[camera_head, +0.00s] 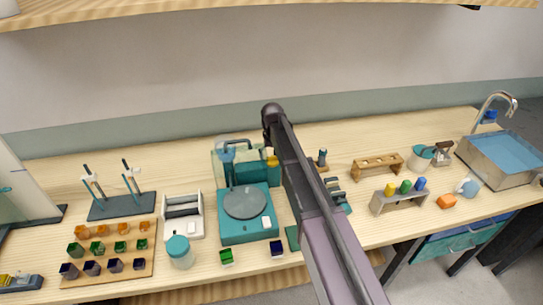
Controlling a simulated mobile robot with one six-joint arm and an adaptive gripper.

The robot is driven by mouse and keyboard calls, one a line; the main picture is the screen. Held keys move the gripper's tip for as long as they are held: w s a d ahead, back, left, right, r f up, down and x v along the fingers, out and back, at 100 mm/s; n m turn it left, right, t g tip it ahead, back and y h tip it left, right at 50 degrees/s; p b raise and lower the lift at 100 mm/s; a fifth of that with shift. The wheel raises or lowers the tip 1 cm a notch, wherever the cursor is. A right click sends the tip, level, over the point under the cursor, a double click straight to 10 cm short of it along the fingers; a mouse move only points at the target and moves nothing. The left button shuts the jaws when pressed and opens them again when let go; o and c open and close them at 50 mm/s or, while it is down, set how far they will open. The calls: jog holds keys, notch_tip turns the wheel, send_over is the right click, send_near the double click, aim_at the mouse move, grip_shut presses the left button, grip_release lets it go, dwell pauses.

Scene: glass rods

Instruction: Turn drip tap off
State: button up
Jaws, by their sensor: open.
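A curved metal tap (497,99) stands at the far right, over the back of a metal sink (488,163) with a blue inside. A small blue part (489,116) sits by the tap; its setting is too small to tell. A teal machine (247,233) with a round grey plate (245,202) and an upright frame stands mid-bench; whether it carries a tap I cannot tell. A small yellow-orange part shows at its upper right (271,160). My arm reaches up from the bottom over the bench, right of the machine. My gripper cannot be made out.
A jar (180,252), stand (122,206) and board (146,231) of coloured blocks are left. A shelf (200,9) overhangs.

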aim_at(272, 156)
jog(key=n, duration=0.4)
jog(key=shift+n, duration=0.3)
jog(key=n, duration=0.8)
jog(key=shift+n, duration=0.3)
jog(key=n, duration=0.4)
jog(key=shift+r+n+p, duration=0.3)
jog(key=shift+r+p, duration=0.15)
notch_tip(272, 156, up, 13)
jog(key=p, duration=1.3)
jog(key=s+d+f+m+b, duration=0.6)
jog(key=s+d+m, duration=0.3)
jog(key=s+d, duration=0.1)
jog(key=s+d+f+m+b, duration=0.6)
jog(key=s+d+m, duration=0.4)
jog(key=s+d, duration=0.1)
jog(key=shift+s+d+f, duration=0.2)
jog(key=shift+s+f, duration=0.05)
jog(key=shift+s, duration=0.6)
